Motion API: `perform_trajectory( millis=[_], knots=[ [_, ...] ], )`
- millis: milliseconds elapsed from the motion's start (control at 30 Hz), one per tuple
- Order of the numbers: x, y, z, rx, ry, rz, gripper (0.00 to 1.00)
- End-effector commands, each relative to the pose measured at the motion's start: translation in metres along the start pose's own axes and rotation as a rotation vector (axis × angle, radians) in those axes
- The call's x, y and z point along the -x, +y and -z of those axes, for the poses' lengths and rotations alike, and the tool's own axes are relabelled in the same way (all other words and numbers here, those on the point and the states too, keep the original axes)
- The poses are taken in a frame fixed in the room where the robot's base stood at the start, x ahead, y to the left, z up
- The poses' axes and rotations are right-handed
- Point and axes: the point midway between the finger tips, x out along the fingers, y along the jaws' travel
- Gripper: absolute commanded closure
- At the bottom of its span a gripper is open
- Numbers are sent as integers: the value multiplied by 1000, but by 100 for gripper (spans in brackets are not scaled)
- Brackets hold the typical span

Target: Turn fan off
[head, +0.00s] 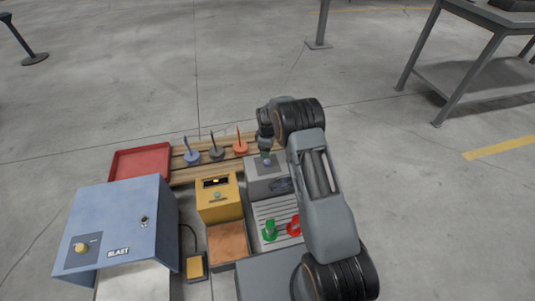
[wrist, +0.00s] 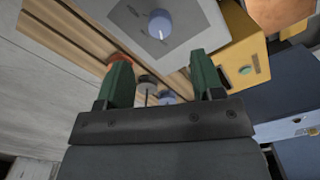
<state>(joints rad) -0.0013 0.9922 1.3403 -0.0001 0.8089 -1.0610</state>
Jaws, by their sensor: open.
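A grey box (head: 256,187) stands right of the yellow box, with a round blue-grey knob (head: 267,162) on a darker plate on its top. A dark round part that may be a fan grille (head: 282,186) shows on its front. In the wrist view the knob (wrist: 160,24) sits beyond the fingertips, apart from them. My gripper (head: 265,154) is over the back of the grey box. In the wrist view my gripper (wrist: 163,78) has its two green fingers spread wide with nothing between them.
A blue hood (head: 112,215) marked BLAST has a yellow knob and small switch. A yellow box (head: 219,205), red tray (head: 138,163), and blue, black and orange discs with upright rods (head: 216,153) stand nearby. Green (head: 270,231) and red (head: 294,226) pieces lie in front.

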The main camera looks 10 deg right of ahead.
Motion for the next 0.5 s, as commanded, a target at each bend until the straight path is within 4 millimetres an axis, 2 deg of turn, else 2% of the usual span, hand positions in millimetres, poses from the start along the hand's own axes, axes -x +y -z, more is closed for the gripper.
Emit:
perform_trajectory(
  millis=[33, 200, 500],
  knots=[
    [13, 0, 0, 0, 1, -2, 39],
    [36, 0, 0, 0, 1, -2, 39],
    [50, 0, 0, 0, 0, 0, 39]
  ],
)
